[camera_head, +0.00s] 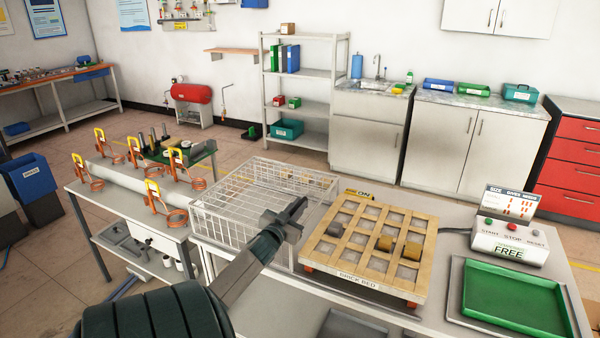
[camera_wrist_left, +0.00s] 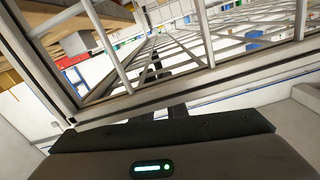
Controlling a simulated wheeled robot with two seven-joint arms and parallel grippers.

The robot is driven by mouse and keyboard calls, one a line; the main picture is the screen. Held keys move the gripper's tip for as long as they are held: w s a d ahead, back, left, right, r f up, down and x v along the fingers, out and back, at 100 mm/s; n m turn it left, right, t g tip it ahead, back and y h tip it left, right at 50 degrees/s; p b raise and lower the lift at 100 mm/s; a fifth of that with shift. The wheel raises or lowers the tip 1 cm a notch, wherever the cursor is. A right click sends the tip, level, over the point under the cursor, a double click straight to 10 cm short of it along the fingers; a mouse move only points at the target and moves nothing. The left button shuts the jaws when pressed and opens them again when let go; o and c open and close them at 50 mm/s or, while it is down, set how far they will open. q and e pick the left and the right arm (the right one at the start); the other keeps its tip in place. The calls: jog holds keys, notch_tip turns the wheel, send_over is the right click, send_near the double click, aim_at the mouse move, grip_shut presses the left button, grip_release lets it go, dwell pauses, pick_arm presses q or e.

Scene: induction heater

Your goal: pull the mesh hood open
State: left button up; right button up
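The mesh hood (camera_head: 222,222) is a white wire frame at the left end of the bench, left of the wooden brick bed (camera_head: 345,262). The brick bed is uncovered. My left gripper (camera_head: 294,213) is at the hood's near right side, and its arm hides part of the mesh. In the left wrist view, the hood's frame and wires (camera_wrist_left: 225,92) fill the upper part. The dark fingers (camera_wrist_left: 177,110) show close to the frame's lower bar. I cannot tell whether they grip it. My right gripper is not in view.
A control box (camera_head: 509,240) and a green tray (camera_head: 515,303) stand on the right. A side table (camera_head: 130,205) with yellow-and-copper coil pieces is on the left.

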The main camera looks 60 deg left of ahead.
pick_arm(q)
jog(key=o, duration=0.4)
jog(key=shift+c, duration=0.2)
jog(key=shift+s+d+f, duration=0.15)
jog(key=shift+s+d, duration=0.25)
jog(key=shift+s, duration=0.2)
jog(key=b+v, duration=0.3)
jog(key=v, duration=1.3)
jog(key=shift+b, duration=0.3)
